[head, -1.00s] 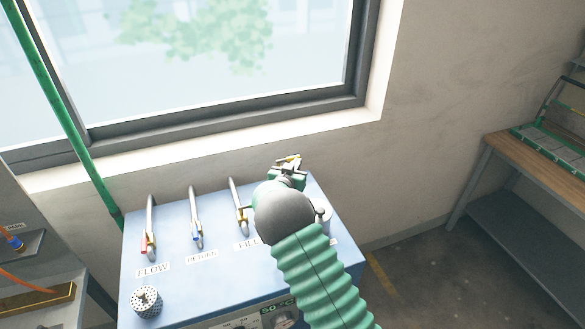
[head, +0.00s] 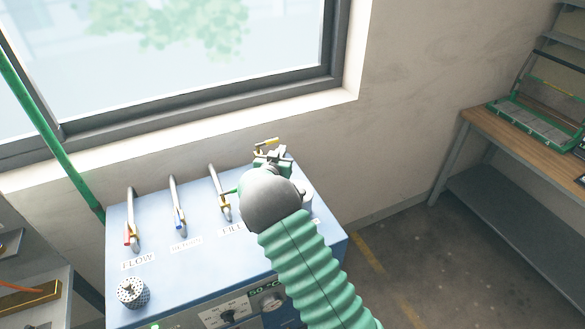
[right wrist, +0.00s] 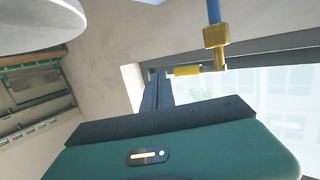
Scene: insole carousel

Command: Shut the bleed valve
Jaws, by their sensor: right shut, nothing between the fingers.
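The bleed valve is mostly hidden behind my right arm in the head view. A small yellow piece (head: 266,143), which looks like part of it, shows just beyond my right gripper (head: 268,156). In the right wrist view a brass valve body (right wrist: 215,37) sits on a blue-grey pipe. A yellow sleeve (right wrist: 187,70) sticks out sideways from it, close beside the tips of my right gripper (right wrist: 157,76). I cannot tell whether they touch. My right gripper is shut with nothing held. My left gripper is not in view.
A blue box (head: 190,265) carries several hooked pipes, with FLOW (head: 138,263) and other labels in front. A perforated knob (head: 132,291) stands at its front left. The window sill (head: 150,165) runs behind. A workbench (head: 535,150) stands at the right, with clear floor between.

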